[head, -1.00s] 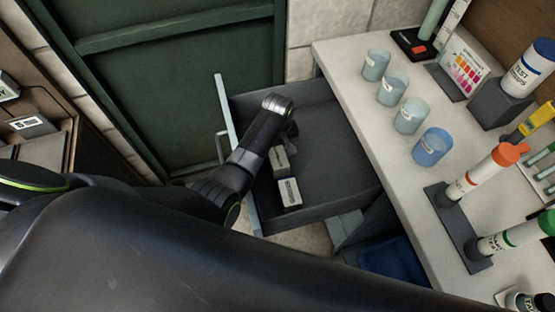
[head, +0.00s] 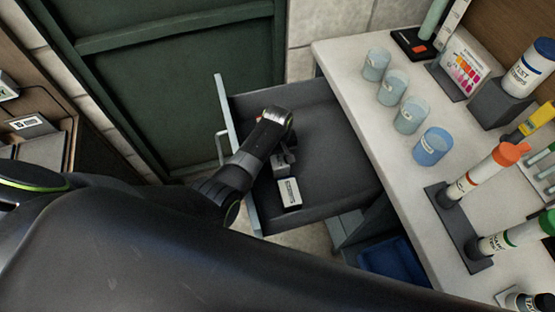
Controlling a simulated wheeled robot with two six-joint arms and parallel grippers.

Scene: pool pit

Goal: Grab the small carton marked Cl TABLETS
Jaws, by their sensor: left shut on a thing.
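My left gripper (head: 287,143) reaches down into the open drawer, with my wrist hiding most of its fingers. It is shut on a small pale grey carton (head: 283,166), only partly visible below the wrist. A second small carton (head: 289,193), whitish with a dark label band, lies on the drawer floor closer to the front corner. The print on both cartons is too small to read, so I cannot tell which is marked Cl TABLETS. My right gripper is not in view.
The dark drawer (head: 335,165) is pulled out beside the pale worktop (head: 385,130). Several cups, including a blue one (head: 433,147), stand near the worktop edge, with test tubes behind. The drawer's right half is empty. A green door (head: 180,80) is behind.

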